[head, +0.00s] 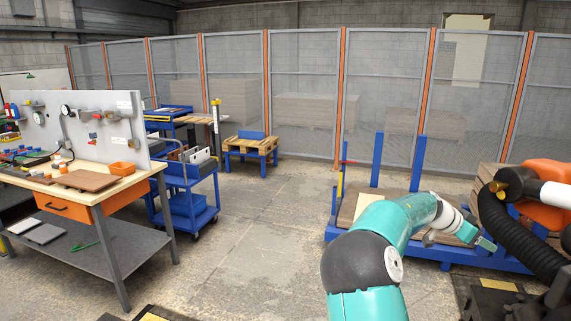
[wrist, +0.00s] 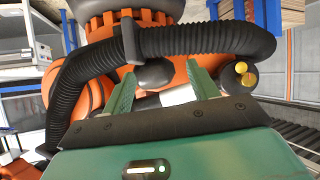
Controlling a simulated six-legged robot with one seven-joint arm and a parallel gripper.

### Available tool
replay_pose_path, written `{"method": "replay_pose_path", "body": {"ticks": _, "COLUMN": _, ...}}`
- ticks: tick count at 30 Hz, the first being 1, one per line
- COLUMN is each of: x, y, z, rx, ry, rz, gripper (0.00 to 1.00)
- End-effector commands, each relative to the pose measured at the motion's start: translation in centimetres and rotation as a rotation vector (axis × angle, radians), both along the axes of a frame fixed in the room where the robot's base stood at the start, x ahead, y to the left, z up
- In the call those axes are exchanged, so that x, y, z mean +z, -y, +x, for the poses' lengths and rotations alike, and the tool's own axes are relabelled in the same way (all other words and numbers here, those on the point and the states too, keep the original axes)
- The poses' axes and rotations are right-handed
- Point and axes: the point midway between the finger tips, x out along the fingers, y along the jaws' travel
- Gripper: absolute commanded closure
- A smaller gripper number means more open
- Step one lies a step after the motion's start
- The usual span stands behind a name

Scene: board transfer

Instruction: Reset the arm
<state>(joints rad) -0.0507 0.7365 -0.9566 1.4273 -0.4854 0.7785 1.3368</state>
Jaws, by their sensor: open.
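My teal arm (head: 385,225) rises from the bottom of the head view and bends to the right. My gripper (head: 487,243) is at its far end, in front of the blue flatbed cart. In the wrist view my gripper (wrist: 163,72) has its two green fingers apart, with nothing visible held between them. An orange machine arm with a black ribbed hose (wrist: 205,42) fills the view beyond the fingers. The orange machine (head: 545,180) also shows at the right edge of the head view. Any gap between it and my gripper is hard to judge.
A workbench (head: 133,181) with a brown board (head: 86,180) and an orange bin (head: 123,169) stands at left. A blue trolley (head: 188,183) and a pallet stand (head: 252,150) are behind. The blue flatbed cart (head: 333,238) carries boards. Mesh fencing closes the back. The middle floor is clear.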

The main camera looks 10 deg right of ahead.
Motion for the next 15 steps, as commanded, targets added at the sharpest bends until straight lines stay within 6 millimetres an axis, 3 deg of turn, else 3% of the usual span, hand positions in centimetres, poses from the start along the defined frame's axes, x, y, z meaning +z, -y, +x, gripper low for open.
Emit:
{"method": "replay_pose_path", "body": {"ticks": 8, "x": -2.0, "y": -8.5, "z": -2.9, "rx": 0.189, "ry": 0.005, "rz": 0.352, "gripper": 0.41}}
{"method": "replay_pose_path", "body": {"ticks": 15, "x": -1.6, "y": -18.1, "z": -4.5, "rx": 0.460, "ry": -0.011, "rz": 0.569, "gripper": 0.41}}
